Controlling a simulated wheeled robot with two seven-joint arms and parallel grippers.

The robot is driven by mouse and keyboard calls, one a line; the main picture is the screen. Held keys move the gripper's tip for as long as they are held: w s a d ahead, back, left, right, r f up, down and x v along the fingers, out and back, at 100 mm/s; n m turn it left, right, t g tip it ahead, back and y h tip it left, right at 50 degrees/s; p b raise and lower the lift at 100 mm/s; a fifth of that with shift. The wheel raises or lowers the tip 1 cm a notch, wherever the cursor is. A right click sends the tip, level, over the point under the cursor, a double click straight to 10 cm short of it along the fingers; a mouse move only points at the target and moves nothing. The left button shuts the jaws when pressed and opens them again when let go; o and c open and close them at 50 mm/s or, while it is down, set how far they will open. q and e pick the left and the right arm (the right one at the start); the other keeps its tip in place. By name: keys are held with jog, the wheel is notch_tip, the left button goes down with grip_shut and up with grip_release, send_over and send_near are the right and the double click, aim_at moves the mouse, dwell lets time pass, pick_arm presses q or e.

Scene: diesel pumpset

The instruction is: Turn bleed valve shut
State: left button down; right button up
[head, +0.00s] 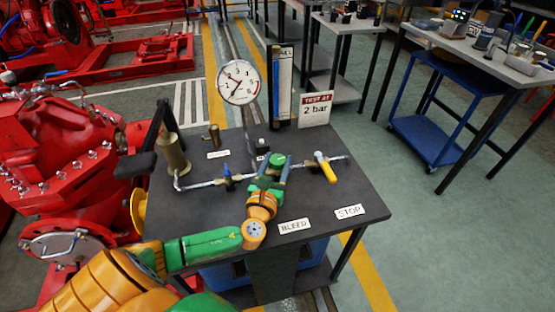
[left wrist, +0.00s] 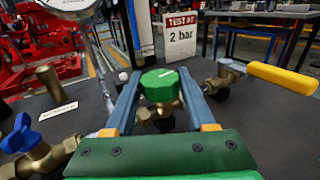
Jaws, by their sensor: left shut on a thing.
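The bleed valve is a brass valve with a green hexagonal knob (head: 277,159) on the pipe across the dark bench top; the BLEED label (head: 294,226) lies in front of it. In the left wrist view the green knob (left wrist: 159,84) sits between my two blue-grey fingers, with its brass body below. My left gripper (head: 271,165) reaches in from the front left and is shut on the green knob; the exact finger contact is hard to see. The knob's turn angle cannot be read. My right gripper is not in view.
A blue-handled valve (head: 227,175) is to the left and a yellow-handled valve (head: 325,167) to the right on the same pipe. A round gauge (head: 238,82), a blue level column (head: 283,85) and a "TEST AT 2 bar" sign (head: 316,109) stand behind.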

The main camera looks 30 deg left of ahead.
aim_at(272, 166)
pick_arm(q)
jog(key=shift+a+f+m+t+h+b, duration=0.15)
jog(key=shift+m+t+h+b, duration=0.15)
jog(key=shift+m+h+b, duration=0.55)
jog(key=m+h+b, duration=0.2)
jog(key=h+b, duration=0.1)
jog(key=h, duration=0.1)
jog(key=shift+h, duration=0.25)
jog(key=shift+r+m+h+b, duration=0.2)
jog(key=shift+m+h+b, duration=0.45)
jog(key=shift+h+b, duration=0.15)
jog(key=shift+c, duration=1.2)
grip_release()
jog(key=shift+w, duration=0.1)
jog(key=shift+s+f, duration=0.1)
jog(key=shift+s, duration=0.45)
jog(key=shift+s+a+p, duration=0.15)
jog(key=shift+s+p, duration=0.25)
jog(key=shift+s, duration=1.1)
jog(key=shift+s+a+p, duration=0.1)
jog(key=shift+s+p, duration=0.25)
jog(key=shift+s, duration=1.15)
